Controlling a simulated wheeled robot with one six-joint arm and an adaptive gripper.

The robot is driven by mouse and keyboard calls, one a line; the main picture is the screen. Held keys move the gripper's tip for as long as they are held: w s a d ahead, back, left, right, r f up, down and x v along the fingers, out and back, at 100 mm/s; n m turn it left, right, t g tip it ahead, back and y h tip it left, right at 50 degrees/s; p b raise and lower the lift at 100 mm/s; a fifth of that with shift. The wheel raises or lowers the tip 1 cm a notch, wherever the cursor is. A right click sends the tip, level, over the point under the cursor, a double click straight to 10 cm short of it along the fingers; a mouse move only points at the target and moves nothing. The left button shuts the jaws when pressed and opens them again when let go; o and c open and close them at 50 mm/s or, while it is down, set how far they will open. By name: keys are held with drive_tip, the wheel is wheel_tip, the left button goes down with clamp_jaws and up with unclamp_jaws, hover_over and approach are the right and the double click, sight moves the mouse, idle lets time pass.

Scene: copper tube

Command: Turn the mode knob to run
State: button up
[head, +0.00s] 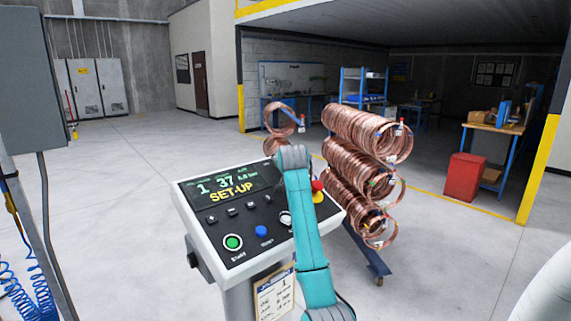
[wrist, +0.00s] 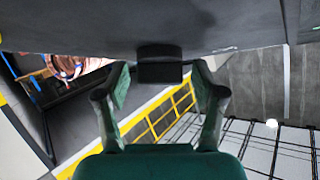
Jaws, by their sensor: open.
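The control panel (head: 190,197) stands in front of me, and its display (head: 232,191) reads "SET-UP" in yellow. In the wrist view, my gripper (wrist: 160,80) is open, with one finger on each side of a black block that looks like the knob (wrist: 160,64). A gap shows on both sides of the block. In the head view my gripper is hidden behind the arm.
The panel also bears a green start button (head: 233,242), a blue button (head: 261,231) and a red emergency stop (head: 318,187) right of my arm. A rack of copper coils (head: 350,160) stands close behind the panel. Open floor lies to the left.

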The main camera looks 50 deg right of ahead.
drive_tip(key=c, duration=1.2)
drive_tip(key=shift+o, duration=0.2)
drive_tip(key=shift+a+m, duration=0.1)
drive_tip(key=shift+m, duration=0.2)
drive_tip(key=m+g+h, duration=0.1)
drive_tip(key=m+g, duration=0.6)
drive_tip(key=shift+m, duration=0.4)
drive_tip(key=m+g+y, duration=0.1)
drive_tip(key=m+g, duration=0.1)
drive_tip(key=m, duration=0.1)
drive_tip(key=shift+m+g, duration=0.3)
drive_tip(key=shift+g, duration=0.1)
drive_tip(key=shift+m+g+y, duration=1.1)
drive_tip(key=shift+m, duration=0.3)
drive_tip(key=shift+s+f+m+g+y, duration=0.1)
drive_tip(key=shift+m+g+y, duration=0.4)
drive_tip(key=shift+m, duration=0.4)
